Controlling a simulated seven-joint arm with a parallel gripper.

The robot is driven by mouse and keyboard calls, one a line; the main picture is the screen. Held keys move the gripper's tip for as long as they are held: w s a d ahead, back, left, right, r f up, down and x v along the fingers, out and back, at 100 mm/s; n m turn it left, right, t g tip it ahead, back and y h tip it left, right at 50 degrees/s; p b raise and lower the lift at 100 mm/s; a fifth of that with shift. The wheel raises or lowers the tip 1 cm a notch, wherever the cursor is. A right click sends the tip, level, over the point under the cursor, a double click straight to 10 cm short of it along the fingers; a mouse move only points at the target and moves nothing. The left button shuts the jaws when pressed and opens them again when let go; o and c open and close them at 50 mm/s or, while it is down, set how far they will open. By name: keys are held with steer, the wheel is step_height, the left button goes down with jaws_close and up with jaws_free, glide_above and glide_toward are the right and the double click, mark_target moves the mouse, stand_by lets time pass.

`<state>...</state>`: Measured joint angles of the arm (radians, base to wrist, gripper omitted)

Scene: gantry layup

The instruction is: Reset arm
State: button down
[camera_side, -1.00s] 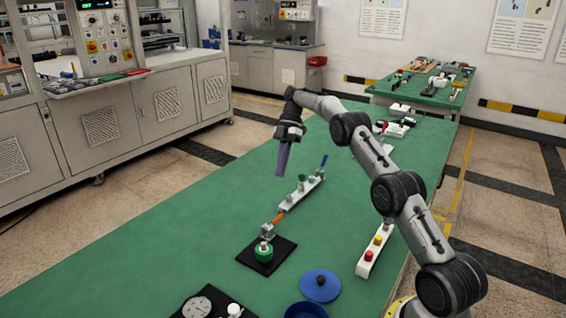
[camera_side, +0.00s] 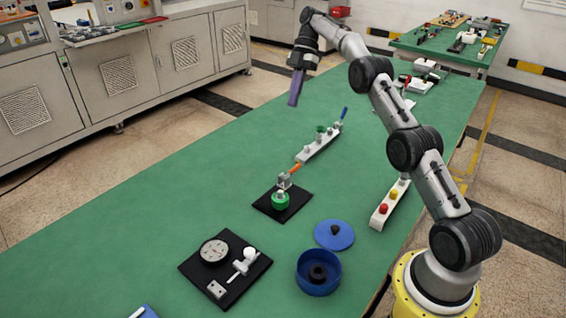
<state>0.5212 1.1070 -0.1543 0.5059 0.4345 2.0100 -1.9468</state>
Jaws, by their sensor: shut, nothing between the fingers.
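My gripper (camera_side: 294,100) hangs at the end of my raised arm, above the far part of the green table (camera_side: 120,235). Its long purple-grey fingers point down and are shut with nothing between them. It is clear of the objects on the table. Its nearest neighbour in the picture is a light grey rail (camera_side: 318,146) with a green knob and a blue-tipped piece on it.
A black plate holds a green round part (camera_side: 281,199) and an orange piece. Nearer are a black plate with a dial (camera_side: 214,250), a blue bowl (camera_side: 318,285), a blue lid (camera_side: 334,235) and a white button bar (camera_side: 384,212). The table's left side is largely clear.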

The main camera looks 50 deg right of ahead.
steer(key=s+a+r+t+h, duration=0.1)
steer(key=s+a+r, duration=0.4)
steer(key=a+r, duration=0.3)
steer(key=s+a+r+t+h, duration=0.1)
steer(key=s+a+r, duration=0.4)
steer(key=r, duration=0.6)
steer(key=s+a+r+m, duration=0.2)
steer(key=s+a, duration=0.4)
steer(key=s, duration=0.1)
steer(key=s+a+f+m+t+h, duration=0.1)
steer(key=s+f+m, duration=0.15)
steer(key=s, duration=0.45)
steer(key=s+a+f+m+t+h, duration=0.1)
steer(key=s+a+f+m+t, duration=0.15)
steer(key=s, duration=0.35)
steer(key=s+d+f+m+h, duration=0.1)
steer(key=s+f+m, duration=0.1)
steer(key=f+m, duration=0.3)
steer(key=s+d+f+m+t, duration=0.1)
steer(key=s+f+m, duration=0.2)
steer(key=f+m, duration=0.2)
steer(key=shift+d+f+m+h, duration=0.35)
steer(key=shift+f+m+h, duration=0.05)
steer(key=shift+f, duration=0.85)
